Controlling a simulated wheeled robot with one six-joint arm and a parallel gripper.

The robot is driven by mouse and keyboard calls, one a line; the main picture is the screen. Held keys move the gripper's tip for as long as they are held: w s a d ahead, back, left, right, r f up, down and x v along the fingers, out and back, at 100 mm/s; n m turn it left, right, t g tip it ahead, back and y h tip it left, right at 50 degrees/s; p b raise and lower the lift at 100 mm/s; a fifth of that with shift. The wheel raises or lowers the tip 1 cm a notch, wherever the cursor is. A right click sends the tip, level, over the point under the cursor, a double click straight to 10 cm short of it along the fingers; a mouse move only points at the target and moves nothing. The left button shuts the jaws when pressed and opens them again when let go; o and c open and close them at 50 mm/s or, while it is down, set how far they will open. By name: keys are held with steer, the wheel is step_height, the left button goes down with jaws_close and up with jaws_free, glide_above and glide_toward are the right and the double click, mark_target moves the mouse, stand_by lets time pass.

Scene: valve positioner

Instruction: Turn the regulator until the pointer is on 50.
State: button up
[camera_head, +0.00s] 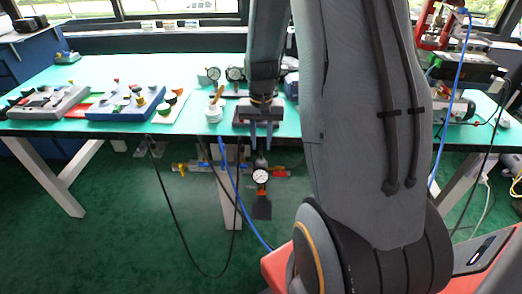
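A round white-faced gauge (260,176) hangs below the table's front edge, on a grey fitting. It has a dark pointer, but its numbers and reading are too small to tell. I cannot tell which part is the regulator knob. My gripper (261,138) points down, above the gauge and apart from it. Its two fingers are spread with nothing visible between them, and they overlap the table edge in the picture. Two more dial gauges, a left one (213,73) and a right one (235,73), stand at the back of the table; their readings are also unreadable.
The green-topped table (120,72) carries grey and blue control boxes at left and a white pot (213,112) left of my gripper. Pipes with a yellow handle (182,168) run beside the lower gauge. Black and blue hoses hang nearby. My arm hides the right middle.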

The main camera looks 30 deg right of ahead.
mark_target(261, 150)
steer(key=shift+f, duration=2.1)
jaws_close()
